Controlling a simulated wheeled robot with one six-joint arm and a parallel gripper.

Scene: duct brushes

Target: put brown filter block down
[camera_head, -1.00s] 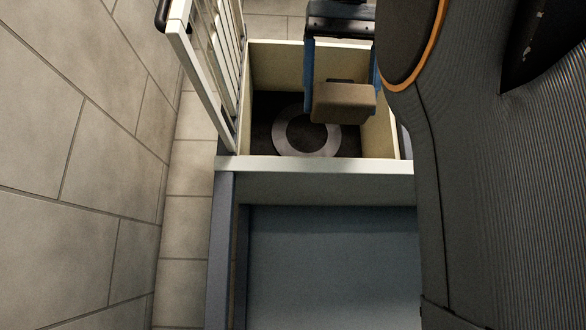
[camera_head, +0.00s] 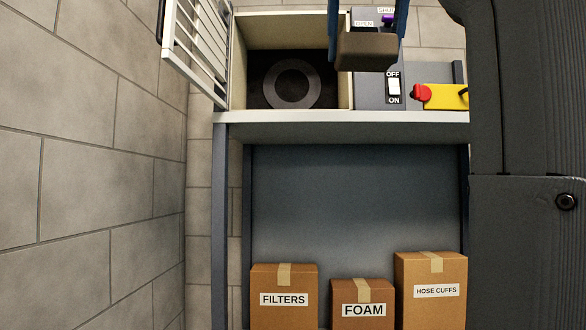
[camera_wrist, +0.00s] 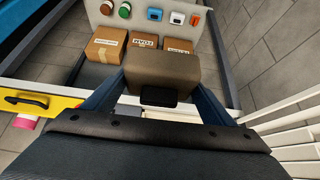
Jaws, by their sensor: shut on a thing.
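The brown filter block (camera_head: 366,52) hangs between the two blue fingers of my gripper (camera_head: 368,36), which is shut on it. In the head view the block shows at the right wall of the open cream-walled duct box (camera_head: 240,70), overlapping the grey panel beside it; its height above them is hard to tell. In the wrist view the block (camera_wrist: 163,68) sits between the fingertips, with a dark tab on its near face. A cardboard box labelled FILTERS (camera_head: 284,307) stands on the lower blue-grey shelf (camera_head: 350,200).
The duct box has a grey ring (camera_head: 292,83) on its dark floor, and its white slatted door (camera_head: 197,45) stands open. FOAM (camera_head: 362,308) and HOSE CUFFS (camera_head: 431,288) boxes stand beside FILTERS. An OFF/ON switch (camera_head: 394,86) and red knob (camera_head: 422,92) lie right. The shelf behind the boxes is clear.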

